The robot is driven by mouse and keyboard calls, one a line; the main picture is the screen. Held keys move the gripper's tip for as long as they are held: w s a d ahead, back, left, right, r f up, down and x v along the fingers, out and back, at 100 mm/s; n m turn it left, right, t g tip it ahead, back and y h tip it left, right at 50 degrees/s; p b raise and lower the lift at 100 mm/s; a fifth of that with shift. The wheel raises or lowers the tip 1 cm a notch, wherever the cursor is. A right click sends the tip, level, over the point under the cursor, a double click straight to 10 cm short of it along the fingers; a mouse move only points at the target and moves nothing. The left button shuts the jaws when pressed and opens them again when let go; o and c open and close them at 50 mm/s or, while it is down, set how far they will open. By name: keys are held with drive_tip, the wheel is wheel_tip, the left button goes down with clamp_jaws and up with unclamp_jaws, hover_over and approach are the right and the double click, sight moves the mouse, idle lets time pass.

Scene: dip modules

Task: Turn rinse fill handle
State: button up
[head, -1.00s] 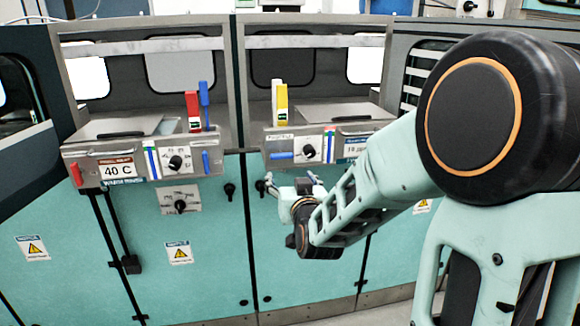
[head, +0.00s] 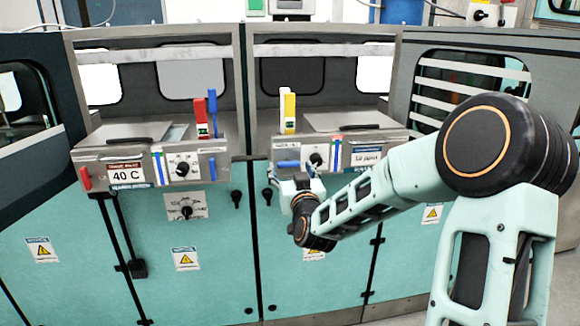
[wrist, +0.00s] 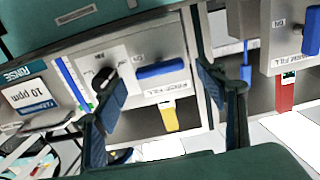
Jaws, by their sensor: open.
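The rinse fill handle is a short blue bar (head: 287,164) on the left of the right-hand module's front panel. It lies horizontal and also shows in the wrist view (wrist: 163,72), beside a fill label and a black knob (wrist: 103,80). My gripper (head: 288,182) is just below and in front of this panel in the head view. In the wrist view my gripper (wrist: 162,84) is open, with one finger on each side of the blue handle in the picture. The fingers look apart from the handle; the depth gap cannot be told.
The rinse panel has a "10 ppm" label (wrist: 43,97) and a yellow upright handle (head: 289,108). The left-hand module (head: 150,160) reads 40 C, with red (head: 201,118) and blue upright handles and its own blue handle (wrist: 310,32). Teal cabinet doors (head: 320,275) lie below.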

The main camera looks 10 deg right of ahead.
drive_tip(key=shift+w, duration=0.95)
drive_tip(key=shift+c, duration=0.6)
drive_tip(key=c, duration=1)
